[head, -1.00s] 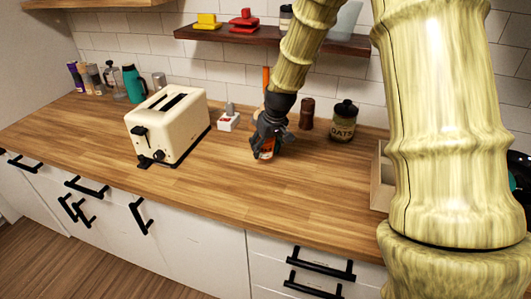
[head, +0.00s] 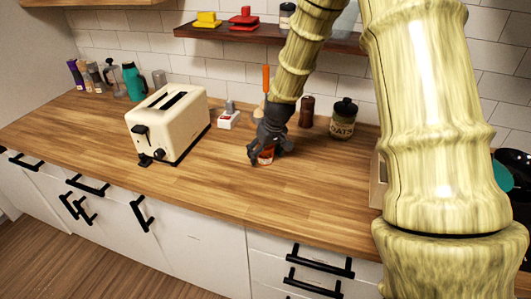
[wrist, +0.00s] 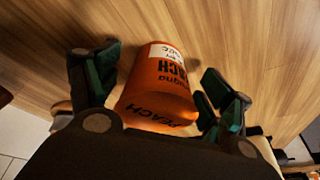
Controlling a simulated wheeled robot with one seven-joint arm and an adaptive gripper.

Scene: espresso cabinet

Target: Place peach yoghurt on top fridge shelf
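The peach yoghurt is an orange cup with a white label and dark PEACH lettering (wrist: 158,80). In the head view it shows small and orange (head: 266,156) on the wooden counter, partly covered by my gripper. My gripper (head: 268,152) is low over the counter around the cup. In the wrist view the cup is between the two spread fingers of my gripper (wrist: 160,92), with a visible gap at the right finger; contact at the left finger is hard to judge. The fridge and its top shelf are not in view.
A cream toaster (head: 168,124) stands left of the cup. A small white and red item (head: 229,117), a dark brown grinder (head: 306,112) and an oats jar (head: 343,120) stand behind it. A dark wall shelf (head: 270,36) hangs above. The front counter is clear.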

